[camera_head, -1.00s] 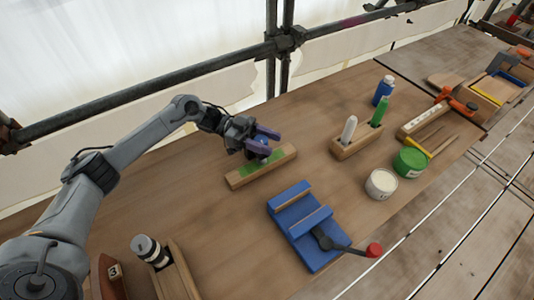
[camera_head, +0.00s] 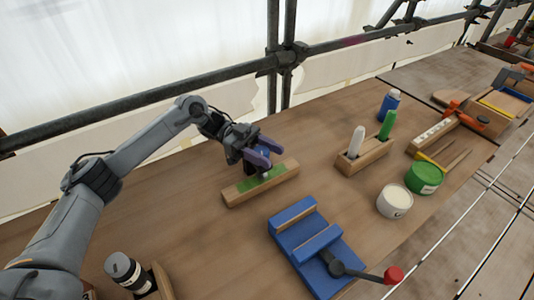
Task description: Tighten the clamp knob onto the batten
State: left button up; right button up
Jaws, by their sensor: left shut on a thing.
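A wooden block (camera_head: 283,179) with a green top strip lies on the bench. It may be the batten, but I cannot tell. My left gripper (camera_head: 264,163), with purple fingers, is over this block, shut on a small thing. A pale bit of the thing shows below the fingertips, close to the green strip; the rest is hidden, and contact with the block is unclear. An orange clamp (camera_head: 481,120) is by a wooden strip with pale spots (camera_head: 432,133) at the far right. A red knob (camera_head: 393,275) ends the handle of a blue vise (camera_head: 306,244). My right gripper is not in view.
A wooden holder (camera_head: 366,156) with a white and a green marker stands right of the block. A blue bottle (camera_head: 388,106), white tub (camera_head: 395,201) and green tub (camera_head: 423,178) are around it. A black-and-white cylinder (camera_head: 127,272) stands at lower left. The bench between is clear.

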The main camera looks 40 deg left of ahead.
pick_arm(q)
jog(key=shift+r, duration=0.1)
jog(key=o, duration=1)
jog(key=shift+s+a+b, duration=0.1)
jog(key=shift+a+b, duration=0.2)
jog(key=shift+a, duration=1.05)
jog(key=a, duration=0.5)
jog(key=a+b, duration=0.1)
jog(key=a, duration=0.2)
jog(key=shift+s, duration=0.3)
